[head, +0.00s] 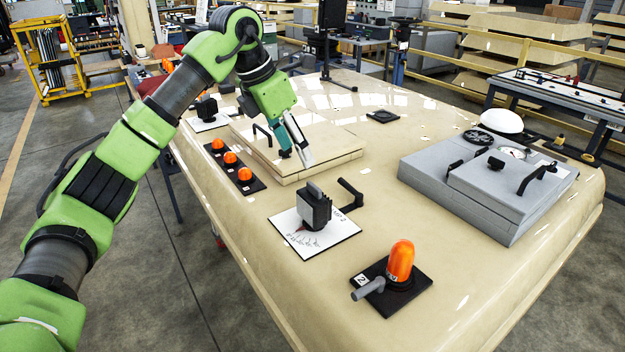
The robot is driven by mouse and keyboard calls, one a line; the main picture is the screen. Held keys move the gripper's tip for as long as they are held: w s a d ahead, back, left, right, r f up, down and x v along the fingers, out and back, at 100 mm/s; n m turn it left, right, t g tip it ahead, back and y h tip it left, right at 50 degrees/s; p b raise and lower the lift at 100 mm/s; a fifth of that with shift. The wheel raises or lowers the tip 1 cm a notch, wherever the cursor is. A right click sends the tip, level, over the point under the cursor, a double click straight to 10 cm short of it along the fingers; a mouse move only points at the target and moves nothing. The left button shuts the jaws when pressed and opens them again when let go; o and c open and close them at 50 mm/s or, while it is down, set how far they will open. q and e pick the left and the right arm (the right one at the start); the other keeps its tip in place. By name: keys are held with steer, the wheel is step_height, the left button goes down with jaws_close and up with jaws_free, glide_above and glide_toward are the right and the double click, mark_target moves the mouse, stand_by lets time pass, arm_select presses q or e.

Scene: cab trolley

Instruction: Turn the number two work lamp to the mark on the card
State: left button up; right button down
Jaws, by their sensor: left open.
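The number two work lamp (313,211) is a black boxy head standing upright on a white card (338,235) in the near middle of the table. The card reads "LAMP 2" along its right side and has a printed fan scale with a red mark at its front left; the exact mark setting is too small to read. My left gripper (294,157) points down above the near part of a beige lidded box, behind the lamp and apart from it. It is open and empty. My right gripper is out of view.
A black crank-shaped handle (347,194) stands at the card's back right. The beige box (335,160) lies behind the lamp, with orange lights (230,157) on a black strip to its left. An orange beacon (400,262) stands nearer, and a grey case (470,190) sits right. Bare tabletop lies between.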

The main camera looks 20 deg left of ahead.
mark_target(313, 185)
arm_select(q)
steer(key=p+x, duration=0.2)
steer(key=x, duration=0.9)
steer(key=shift+d+f, duration=0.15)
steer(key=shift+d, duration=0.05)
steer(key=c, duration=1.1)
